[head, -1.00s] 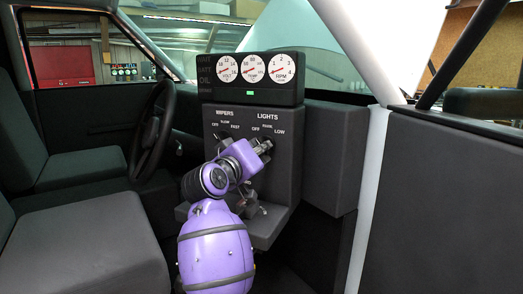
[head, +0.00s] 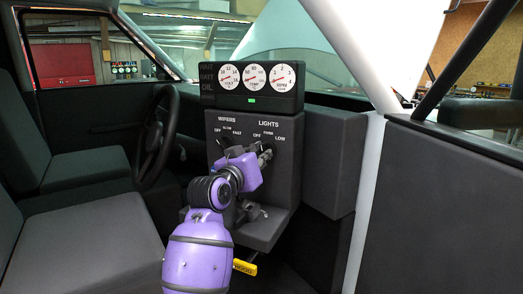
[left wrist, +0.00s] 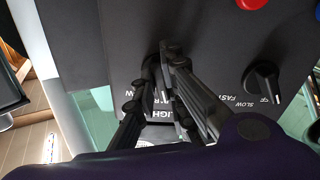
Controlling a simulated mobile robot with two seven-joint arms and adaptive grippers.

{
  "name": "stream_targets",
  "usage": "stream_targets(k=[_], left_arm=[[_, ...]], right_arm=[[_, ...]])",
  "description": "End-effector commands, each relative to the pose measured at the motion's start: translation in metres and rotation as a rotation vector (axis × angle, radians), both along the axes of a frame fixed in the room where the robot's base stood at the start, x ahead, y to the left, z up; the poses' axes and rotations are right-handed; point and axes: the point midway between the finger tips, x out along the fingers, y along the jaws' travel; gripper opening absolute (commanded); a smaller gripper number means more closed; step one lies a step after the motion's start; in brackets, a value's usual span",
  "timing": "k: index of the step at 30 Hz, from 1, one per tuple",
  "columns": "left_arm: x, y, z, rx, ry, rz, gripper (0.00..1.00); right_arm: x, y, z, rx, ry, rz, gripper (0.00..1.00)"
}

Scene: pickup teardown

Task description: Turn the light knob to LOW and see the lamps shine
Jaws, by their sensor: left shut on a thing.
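The LIGHTS knob is on the right of the dark dash panel (head: 293,165), under the labels OFF, PARK and LOW. My left gripper (head: 266,153) is shut on it, and the fingers hide the knob, so its pointer setting cannot be read. In the left wrist view the two fingers (left wrist: 166,62) close together against the panel, over partly covered lettering. The wipers knob (left wrist: 263,83) stands apart to the right there. No lamps of the truck can be seen in these views. My right gripper is not in view.
A gauge box (head: 251,101) with three dials and a lit green indicator sits above the panel. The steering wheel (head: 157,130) and seats (head: 84,229) are to the left. A yellow handle (head: 244,267) is low beside my arm. A red button (left wrist: 251,3) shows near the wipers knob.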

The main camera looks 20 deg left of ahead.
Motion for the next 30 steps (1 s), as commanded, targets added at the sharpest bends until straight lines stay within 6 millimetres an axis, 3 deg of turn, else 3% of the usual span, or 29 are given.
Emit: stream_targets(k=[12, 30], left_arm=[[0.0, 0.003, 0.007, 0.4, -0.06, 0.001, 0.0], [0.0, 0.004, 0.007, 0.867, -0.127, 0.003, 0.0]], right_arm=[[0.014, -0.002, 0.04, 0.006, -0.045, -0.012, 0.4], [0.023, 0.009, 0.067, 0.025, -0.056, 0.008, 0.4]])
